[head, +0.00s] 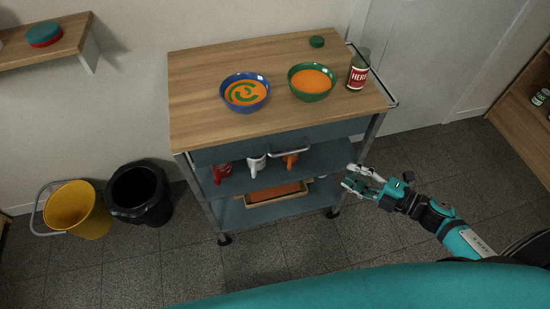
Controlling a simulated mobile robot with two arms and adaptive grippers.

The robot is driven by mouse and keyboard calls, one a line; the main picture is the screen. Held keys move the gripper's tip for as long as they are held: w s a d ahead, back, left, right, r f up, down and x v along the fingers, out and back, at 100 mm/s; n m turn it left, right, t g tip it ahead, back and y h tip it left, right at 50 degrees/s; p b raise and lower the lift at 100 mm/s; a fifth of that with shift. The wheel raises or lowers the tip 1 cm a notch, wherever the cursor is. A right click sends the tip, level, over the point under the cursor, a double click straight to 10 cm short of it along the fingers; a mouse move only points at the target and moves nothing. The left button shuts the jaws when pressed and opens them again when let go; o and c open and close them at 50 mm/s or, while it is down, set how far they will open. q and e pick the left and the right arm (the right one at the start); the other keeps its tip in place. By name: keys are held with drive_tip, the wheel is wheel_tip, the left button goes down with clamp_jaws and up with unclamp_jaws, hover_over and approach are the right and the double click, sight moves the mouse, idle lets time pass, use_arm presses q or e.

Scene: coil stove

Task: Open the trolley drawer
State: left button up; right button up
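The trolley (200,128) has a wooden top and blue-grey sides. Its drawer (228,151) is under the top, with a blue-grey front and a light metal bar handle (289,152). The drawer looks shut, with its front under the top's near edge. My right gripper (348,177) is open and empty, to the right of and below the handle and apart from it. It is near the trolley's right front corner. My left gripper is not in view.
A blue bowl (245,105), a green bowl (312,96) and a labelled jar (359,72) stand on the top. Mugs (257,164) and a tray (275,194) sit on shelves below. A yellow bucket (77,209) and black bin (139,192) stand left. Floor in front is clear.

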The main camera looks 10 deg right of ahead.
wheel_tip(320, 180, up, 3)
drive_tip(key=a+n+g+y, duration=0.1)
drive_tip(key=a+n+y, duration=0.1)
drive_tip(key=a+n, duration=0.1)
drive_tip(key=p, duration=0.1)
approach(288, 152)
drive_tip(key=x, duration=0.6)
drive_tip(key=p+x, duration=0.1)
drive_tip(key=x, duration=0.3)
drive_tip(key=shift+f, duration=0.3)
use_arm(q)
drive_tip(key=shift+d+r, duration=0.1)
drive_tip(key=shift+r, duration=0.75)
use_arm(e)
drive_tip(key=shift+d, duration=0.1)
clamp_jaws()
drive_tip(key=shift+w, duration=0.1)
